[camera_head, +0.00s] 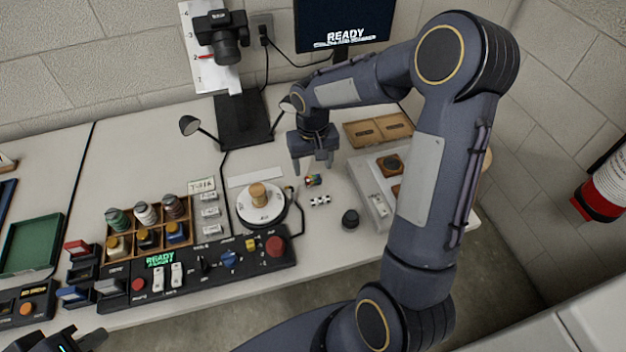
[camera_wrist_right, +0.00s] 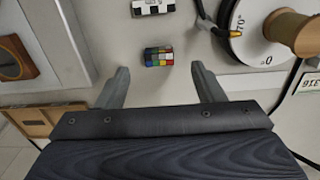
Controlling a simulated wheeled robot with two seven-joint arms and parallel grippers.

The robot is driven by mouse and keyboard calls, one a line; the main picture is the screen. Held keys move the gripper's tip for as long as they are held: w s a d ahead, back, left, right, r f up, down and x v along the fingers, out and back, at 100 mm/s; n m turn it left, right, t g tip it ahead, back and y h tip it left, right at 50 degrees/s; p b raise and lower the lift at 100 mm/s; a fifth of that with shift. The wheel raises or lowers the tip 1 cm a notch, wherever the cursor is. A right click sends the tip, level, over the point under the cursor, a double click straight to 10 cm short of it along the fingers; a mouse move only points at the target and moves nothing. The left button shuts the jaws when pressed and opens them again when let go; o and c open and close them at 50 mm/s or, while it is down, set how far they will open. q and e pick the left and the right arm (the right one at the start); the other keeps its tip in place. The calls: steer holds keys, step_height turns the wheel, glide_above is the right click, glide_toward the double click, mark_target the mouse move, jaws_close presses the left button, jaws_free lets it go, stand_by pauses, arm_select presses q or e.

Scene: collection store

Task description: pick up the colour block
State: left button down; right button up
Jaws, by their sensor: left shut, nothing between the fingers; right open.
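The colour block (camera_head: 314,180) is a small block with multicoloured squares, lying on the pale worktop right of the round turntable. It also shows in the right wrist view (camera_wrist_right: 158,56). My right gripper (camera_head: 312,167) is open above the worktop. In the right wrist view its fingertips (camera_wrist_right: 160,70) stand apart to either side of the block, with the block just beyond their line; neither finger appears to touch it. My left gripper (camera_head: 85,340) is shut and empty at the bottom left corner of the head view, far from the block.
A black-and-white marker (camera_head: 320,201) lies near the block. The turntable (camera_head: 248,215) carries a wooden spool (camera_head: 258,194). A black knob-like cylinder (camera_head: 350,218) and a grey tray (camera_head: 362,190) are to the right. A control panel (camera_head: 205,268) lines the front.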

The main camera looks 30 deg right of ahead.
mark_target(313, 178)
steer(key=f, duration=0.5)
steer(key=shift+w+d+f, duration=0.15)
steer(key=shift+w, duration=0.1)
steer(key=shift+c, duration=0.3)
steer(key=c, duration=1)
